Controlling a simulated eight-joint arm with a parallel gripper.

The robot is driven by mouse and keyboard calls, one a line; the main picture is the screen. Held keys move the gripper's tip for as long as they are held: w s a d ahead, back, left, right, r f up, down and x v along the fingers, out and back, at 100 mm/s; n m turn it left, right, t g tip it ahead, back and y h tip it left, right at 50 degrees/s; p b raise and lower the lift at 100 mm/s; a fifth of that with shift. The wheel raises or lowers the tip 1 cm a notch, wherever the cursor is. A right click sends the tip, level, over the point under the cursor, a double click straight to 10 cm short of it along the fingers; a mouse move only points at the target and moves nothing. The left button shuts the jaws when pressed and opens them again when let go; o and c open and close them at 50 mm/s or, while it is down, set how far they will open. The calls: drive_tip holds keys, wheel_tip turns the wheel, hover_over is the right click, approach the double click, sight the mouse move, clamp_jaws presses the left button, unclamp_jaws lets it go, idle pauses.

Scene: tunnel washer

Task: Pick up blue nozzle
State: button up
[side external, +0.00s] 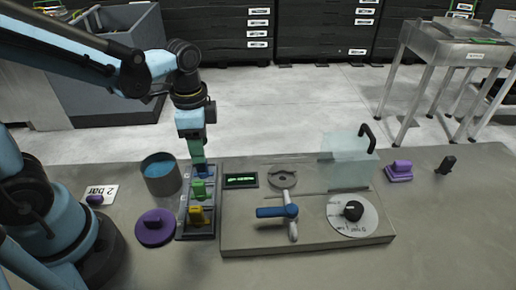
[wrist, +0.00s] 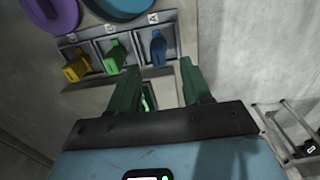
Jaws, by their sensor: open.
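The blue nozzle (side external: 205,170) sits in the far compartment of a dark rack (side external: 183,234), beyond a green nozzle (side external: 199,190) and a yellow nozzle (side external: 196,215). In the wrist view the blue nozzle (wrist: 158,48) stands in the right-hand compartment of the rack. My gripper (side external: 199,161) points down over the blue nozzle's end of the rack and partly hides it. In the wrist view my gripper (wrist: 158,70) is open and empty, with one green finger on each side of the line to the blue nozzle. I cannot tell the exact height gap.
A grey canister with blue contents (side external: 160,177) and a purple disc (side external: 155,227) stand left of the rack. Right of it is a raised panel (side external: 320,238) with a blue-handled lever (side external: 275,211), a dial (side external: 352,211) and a clear upright plate (side external: 345,160).

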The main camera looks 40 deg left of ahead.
sight(202, 168)
drive_tip(key=shift+s+f, duration=0.2)
drive_tip(key=shift+f, duration=2.35)
clamp_jaws()
